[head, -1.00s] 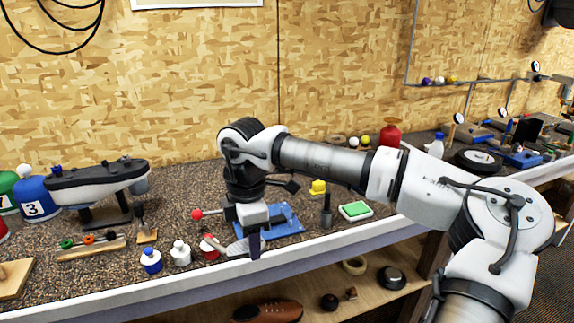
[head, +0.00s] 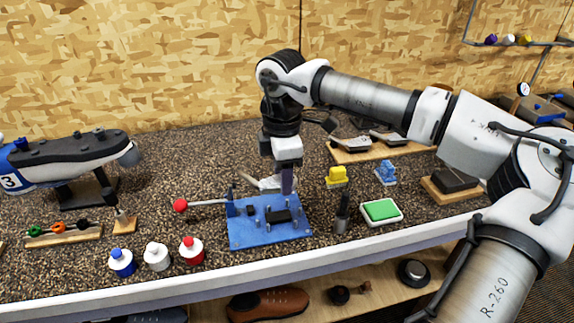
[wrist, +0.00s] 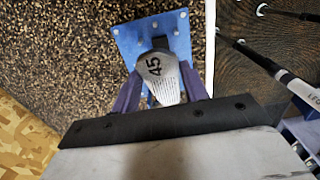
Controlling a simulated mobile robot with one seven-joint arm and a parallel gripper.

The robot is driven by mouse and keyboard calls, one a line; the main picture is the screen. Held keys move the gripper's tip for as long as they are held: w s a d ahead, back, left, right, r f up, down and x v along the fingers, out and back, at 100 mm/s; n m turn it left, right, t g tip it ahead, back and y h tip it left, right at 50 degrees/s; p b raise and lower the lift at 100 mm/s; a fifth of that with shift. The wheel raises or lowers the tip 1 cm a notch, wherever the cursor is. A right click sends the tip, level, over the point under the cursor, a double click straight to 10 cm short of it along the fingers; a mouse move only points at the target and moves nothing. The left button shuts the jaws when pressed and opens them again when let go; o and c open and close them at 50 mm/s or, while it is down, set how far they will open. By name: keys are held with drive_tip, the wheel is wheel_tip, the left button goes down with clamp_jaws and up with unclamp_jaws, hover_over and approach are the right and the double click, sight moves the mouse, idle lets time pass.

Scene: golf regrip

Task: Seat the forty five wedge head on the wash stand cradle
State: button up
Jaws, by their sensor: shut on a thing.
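My gripper (head: 288,185) is shut on the forty five wedge head (wrist: 163,72), a grey head marked "45". In the wrist view it lies between my two purple fingers (wrist: 160,82). In the head view the wedge head (head: 264,184) shows as a pale shape left of the fingers. A blue plate (head: 243,238) with a black block (head: 280,215) and a red-knobbed lever (head: 181,205) sits just below; it looks like the wash stand. My gripper is over its back part. The plate also shows behind the head in the wrist view (wrist: 128,38). I cannot tell whether head and stand touch.
A dark brush (head: 342,213), a green pad (head: 381,210) and a yellow block (head: 337,176) are to the right. A wooden board (head: 385,151) holds more heads behind. The bench's front edge is near.

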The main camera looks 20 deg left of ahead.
sight(284, 214)
drive_tip(key=shift+s+f+b, duration=0.15)
drive_tip(key=shift+f+b, duration=0.2)
drive_tip(key=shift+f, duration=0.4)
wheel_tip(284, 214, down, 3)
drive_tip(key=shift+f+b, duration=0.15)
drive_tip(key=shift+b, duration=0.55)
wheel_tip(284, 214, down, 3)
drive_tip(key=b, duration=0.2)
drive_tip(key=shift+b, duration=0.35)
drive_tip(key=shift+b, duration=0.3)
drive_tip(key=shift+f+b, duration=0.35)
drive_tip(key=shift+b, duration=0.7)
idle(0.5)
idle(0.3)
drive_tip(key=o, duration=1.1)
drive_tip(key=shift+c, duration=0.2)
